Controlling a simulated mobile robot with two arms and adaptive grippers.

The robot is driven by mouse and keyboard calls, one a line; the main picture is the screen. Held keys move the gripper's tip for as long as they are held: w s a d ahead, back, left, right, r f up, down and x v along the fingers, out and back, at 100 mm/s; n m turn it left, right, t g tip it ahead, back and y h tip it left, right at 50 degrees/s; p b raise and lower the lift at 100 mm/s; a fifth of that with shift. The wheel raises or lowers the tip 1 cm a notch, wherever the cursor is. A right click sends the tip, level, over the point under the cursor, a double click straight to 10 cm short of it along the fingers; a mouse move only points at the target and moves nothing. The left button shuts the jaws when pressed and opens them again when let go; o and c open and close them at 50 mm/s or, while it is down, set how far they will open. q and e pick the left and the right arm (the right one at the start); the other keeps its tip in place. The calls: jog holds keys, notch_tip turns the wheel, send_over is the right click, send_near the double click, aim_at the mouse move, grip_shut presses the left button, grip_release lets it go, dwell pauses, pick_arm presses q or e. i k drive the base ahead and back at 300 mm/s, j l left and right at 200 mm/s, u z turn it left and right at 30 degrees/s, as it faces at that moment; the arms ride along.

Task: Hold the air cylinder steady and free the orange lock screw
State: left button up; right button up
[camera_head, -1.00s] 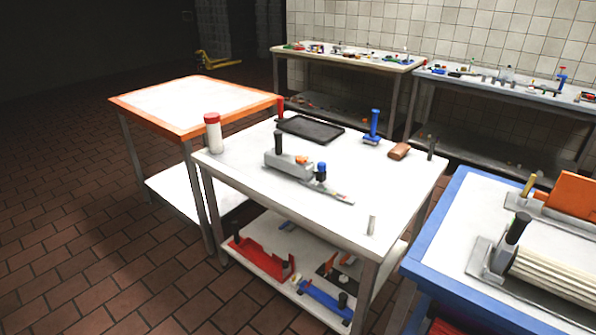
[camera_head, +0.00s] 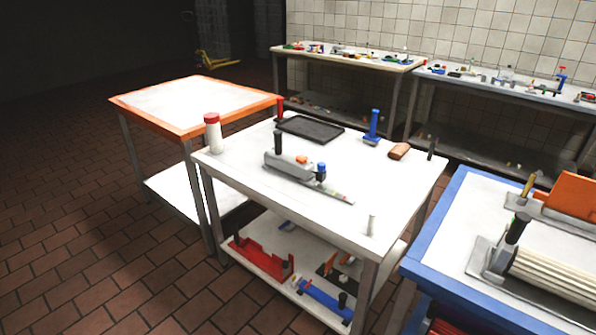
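A grey device (camera_head: 288,168) lies in the middle of the white table. It has a black upright post (camera_head: 278,143) at its left end and a small orange part (camera_head: 302,159) on or just behind it, which may be the orange lock screw. A small blue-topped part (camera_head: 321,170) stands near its right end, and a thin flat strip runs from there to the right. I cannot tell for sure which part is the air cylinder. Neither of my grippers shows in the head view.
On the same white table (camera_head: 260,196) stand a red-capped white bottle (camera_head: 212,133), a black tray (camera_head: 310,129), a blue tool (camera_head: 373,127), a brown block (camera_head: 399,151) and a small white cylinder (camera_head: 371,224). An orange-edged table (camera_head: 195,103) and a blue-edged table (camera_head: 447,222) flank it.

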aim_at(302, 159)
jog(key=i+j+z, duration=0.15)
jog(key=z, duration=0.3)
jog(key=i+j+z, duration=0.25)
jog(key=z, duration=0.15)
jog(key=i+j, duration=0.15)
jog(key=j, duration=0.2)
jog(key=i+j+z, duration=0.1)
jog(key=j, duration=0.25)
jog(key=i+j, duration=0.25)
jog(key=i+j+z, duration=0.1)
jog(key=j, duration=0.35)
jog(key=i+j+z, duration=0.1)
jog(key=j, duration=0.25)
jog(key=i+j, duration=0.25)
jog(key=j, duration=0.15)
jog(key=i+j+z, duration=0.1)
jog(key=j, duration=0.25)
jog(key=i+j, duration=0.15)
jog(key=j, duration=0.25)
